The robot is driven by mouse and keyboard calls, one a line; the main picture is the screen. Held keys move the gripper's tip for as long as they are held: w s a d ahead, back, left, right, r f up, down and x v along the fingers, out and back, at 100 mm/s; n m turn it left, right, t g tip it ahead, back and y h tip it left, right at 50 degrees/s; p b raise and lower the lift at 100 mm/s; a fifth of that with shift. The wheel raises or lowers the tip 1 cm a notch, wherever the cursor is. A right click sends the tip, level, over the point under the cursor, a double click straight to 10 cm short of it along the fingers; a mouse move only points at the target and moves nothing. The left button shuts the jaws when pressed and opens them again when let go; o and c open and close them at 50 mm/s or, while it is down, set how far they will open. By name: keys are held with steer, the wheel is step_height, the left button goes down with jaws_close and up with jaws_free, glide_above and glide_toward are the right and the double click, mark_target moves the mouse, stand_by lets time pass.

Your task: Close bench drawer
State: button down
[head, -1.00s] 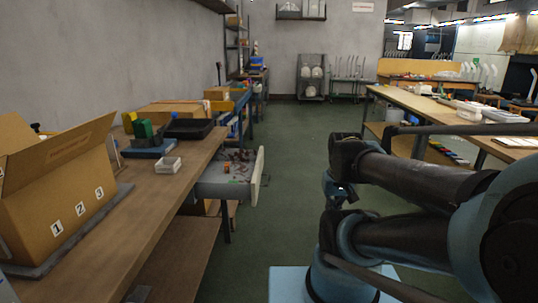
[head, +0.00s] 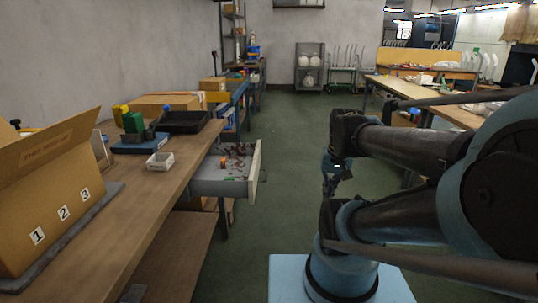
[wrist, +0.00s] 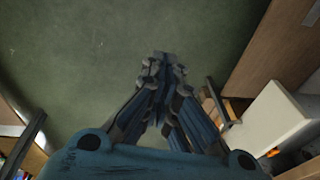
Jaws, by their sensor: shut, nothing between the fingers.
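The bench drawer (head: 218,187) is pulled out from the right side of the wooden bench on the left. Its pale front panel (head: 256,172) faces the aisle, and small items lie inside it. In the wrist view the drawer's pale front (wrist: 272,117) shows at the right. My gripper (head: 330,188) is in the aisle to the right of the drawer, apart from it, hanging down and small in the head view. In the wrist view my gripper (wrist: 163,58) is shut and empty, its fingertips over the green floor.
On the bench (head: 125,215) stand an open cardboard box (head: 50,205), a small white tray (head: 159,161) and a black tray (head: 184,122). Another table (head: 405,90) stands at the back right. The green floor of the aisle is clear between my arm and the drawer.

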steer(key=w+a+r+m+g+y, duration=0.1)
steer(key=w+a+r+m+y, duration=0.15)
steer(key=w+m, duration=0.45)
steer(key=w+a+r+m+y, duration=0.2)
steer(key=w+a+r, duration=0.2)
steer(key=w, duration=0.8)
steer(key=w+a+f+m+y, duration=0.15)
steer(key=w+m, duration=0.25)
steer(key=w, duration=0.5)
steer(key=w+f+m+y, duration=0.2)
steer(key=w+f+m, duration=0.15)
steer(key=w, duration=0.55)
steer(key=w+a+f, duration=0.1)
steer(key=a+f, duration=0.5)
steer(key=a, duration=0.5)
steer(key=shift+a+g, duration=0.2)
steer(key=shift+g, duration=0.1)
steer(key=shift+m, duration=0.25)
